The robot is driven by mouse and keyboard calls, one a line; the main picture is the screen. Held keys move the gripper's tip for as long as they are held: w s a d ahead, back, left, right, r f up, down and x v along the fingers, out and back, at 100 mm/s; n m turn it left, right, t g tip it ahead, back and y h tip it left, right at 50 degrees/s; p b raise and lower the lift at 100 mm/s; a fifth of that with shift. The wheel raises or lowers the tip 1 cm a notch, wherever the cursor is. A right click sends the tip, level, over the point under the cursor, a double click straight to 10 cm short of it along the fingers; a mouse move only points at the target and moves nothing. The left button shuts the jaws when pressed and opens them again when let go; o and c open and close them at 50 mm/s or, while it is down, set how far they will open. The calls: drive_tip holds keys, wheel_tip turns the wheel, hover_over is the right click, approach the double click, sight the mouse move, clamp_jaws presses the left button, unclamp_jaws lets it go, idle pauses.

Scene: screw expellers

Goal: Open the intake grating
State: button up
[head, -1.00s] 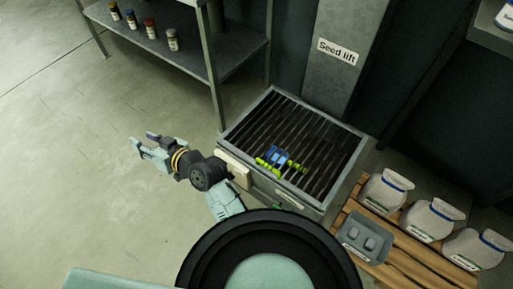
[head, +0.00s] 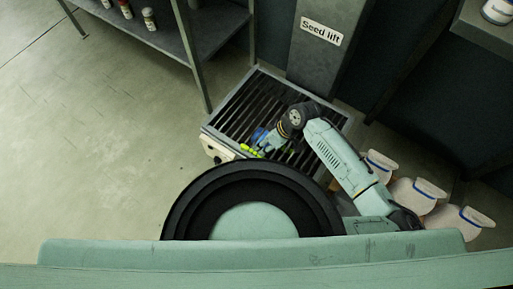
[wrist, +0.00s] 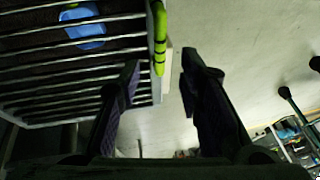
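The intake grating (head: 238,108) is a panel of dark slots between metal bars on top of the grey intake box below the "Seed lift" column. It lies flat. A yellow-green handle (head: 250,151) runs along its near edge, and a blue object (head: 259,134) shows beside it. In the wrist view the grating (wrist: 40,92) fills the left, with the green handle (wrist: 159,38) upright at its edge and the blue object (wrist: 84,27) under the bars. My gripper (wrist: 160,66) is open, with nothing between its fingers; the handle is ahead of the gap. In the head view my arm partly covers the grating.
White sacks (head: 418,194) stand right of the box, partly behind my arm. A metal shelf (head: 190,30) with small bottles stands at the back left. The "Seed lift" column (head: 325,55) rises behind the box. Open floor (head: 110,140) lies to the left.

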sight(255, 152)
drive_tip(key=x, duration=0.6)
drive_tip(key=shift+a+f, duration=0.15)
drive_tip(key=shift+f, duration=0.2)
clamp_jaws()
idle(0.5)
